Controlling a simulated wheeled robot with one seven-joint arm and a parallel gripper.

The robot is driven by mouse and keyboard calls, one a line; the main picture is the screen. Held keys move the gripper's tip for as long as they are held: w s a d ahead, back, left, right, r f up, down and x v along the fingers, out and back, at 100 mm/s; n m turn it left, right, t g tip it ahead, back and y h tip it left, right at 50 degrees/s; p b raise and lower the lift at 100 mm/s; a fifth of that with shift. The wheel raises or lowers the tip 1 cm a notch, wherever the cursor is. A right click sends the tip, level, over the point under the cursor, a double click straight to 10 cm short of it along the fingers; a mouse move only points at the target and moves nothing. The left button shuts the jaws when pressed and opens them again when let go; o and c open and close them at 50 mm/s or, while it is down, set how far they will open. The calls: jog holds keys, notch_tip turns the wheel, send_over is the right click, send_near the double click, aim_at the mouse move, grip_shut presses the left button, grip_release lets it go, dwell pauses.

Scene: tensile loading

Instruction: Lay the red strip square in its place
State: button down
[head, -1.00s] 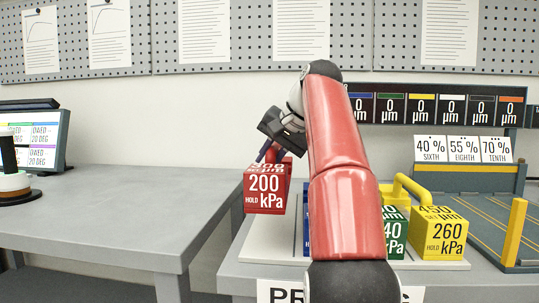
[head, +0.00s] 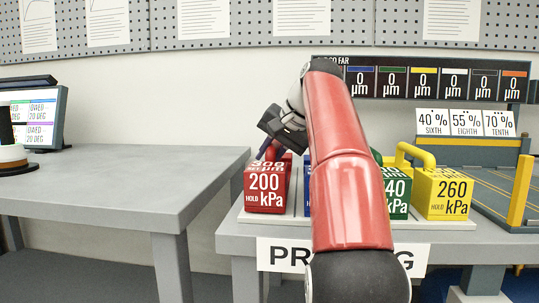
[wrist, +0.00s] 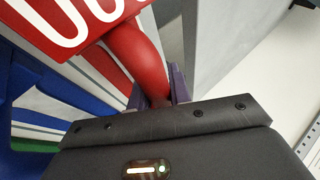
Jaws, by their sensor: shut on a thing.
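A red block (head: 265,188) marked 200 kPa stands at the left end of a white board (head: 247,216) in the head view. It looks upright and its base appears to meet the board. My gripper (head: 268,152) is shut on the block's red handle. In the wrist view, the gripper fingers (wrist: 160,92) clasp the curved red handle (wrist: 138,55), with part of the block's white-lettered face (wrist: 70,22) at the upper left. I cannot make out a red strip apart from this block.
A blue block (head: 307,190), mostly hidden by my arm, stands close right of the red one. A green block (head: 397,193) and a yellow block (head: 442,193) follow. A grey table (head: 110,185) stands left across a gap. A yellow post (head: 520,190) stands right.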

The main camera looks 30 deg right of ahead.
jog(key=shift+f, duration=0.2)
jog(key=c, duration=1.2)
grip_release()
jog(key=p+v, duration=0.3)
jog(key=v, duration=0.4)
jog(key=shift+s+r, duration=0.25)
jog(key=shift+r, duration=0.1)
